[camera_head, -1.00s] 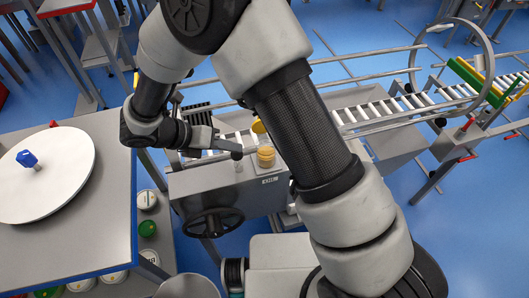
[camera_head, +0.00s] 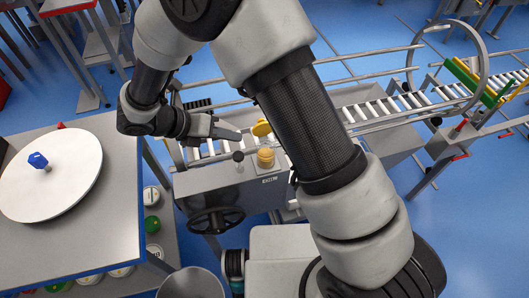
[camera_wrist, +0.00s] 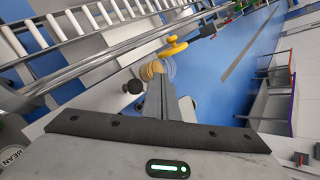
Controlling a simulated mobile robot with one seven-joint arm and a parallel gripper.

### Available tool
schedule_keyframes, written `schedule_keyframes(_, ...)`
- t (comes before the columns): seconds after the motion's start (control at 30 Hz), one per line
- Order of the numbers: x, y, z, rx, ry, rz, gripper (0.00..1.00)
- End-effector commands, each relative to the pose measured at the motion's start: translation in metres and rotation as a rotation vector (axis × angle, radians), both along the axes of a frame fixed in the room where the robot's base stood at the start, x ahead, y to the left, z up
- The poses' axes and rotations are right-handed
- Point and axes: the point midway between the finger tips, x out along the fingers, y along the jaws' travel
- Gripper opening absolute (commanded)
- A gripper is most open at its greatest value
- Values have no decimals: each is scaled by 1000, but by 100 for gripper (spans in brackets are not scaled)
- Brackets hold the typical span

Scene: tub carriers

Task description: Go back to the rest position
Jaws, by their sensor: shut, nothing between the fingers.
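My gripper (camera_head: 228,132) is in the middle of the head view, above the grey machine box (camera_head: 215,182) beside the roller conveyor. Its fingers are together with nothing between them; in the wrist view the closed fingers (camera_wrist: 162,92) point away over the machine. A tub with tan contents (camera_head: 265,158) stands on the box just right of the fingertips, apart from them as far as I can tell. It also shows in the wrist view (camera_wrist: 152,70), partly behind the fingers. A yellow disc (camera_head: 261,128) is beside the tub. My arm hides part of the conveyor.
A table with a white turntable (camera_head: 75,190) and blue knob (camera_head: 38,161) is on the left. The roller conveyor (camera_head: 375,112) with metal rails and a hoop runs to the right. A black handwheel (camera_head: 216,220) sticks out of the box. Blue floor is open at lower right.

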Motion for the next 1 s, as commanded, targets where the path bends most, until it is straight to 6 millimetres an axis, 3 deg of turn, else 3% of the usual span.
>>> schedule_keyframes(0.7,1,-2,1,4,-5,-8,0)
schedule_keyframes(0.87,4,-27,34,82,-92,-165,0)
schedule_keyframes(1.0,-2,-77,88,243,-263,-494,0)
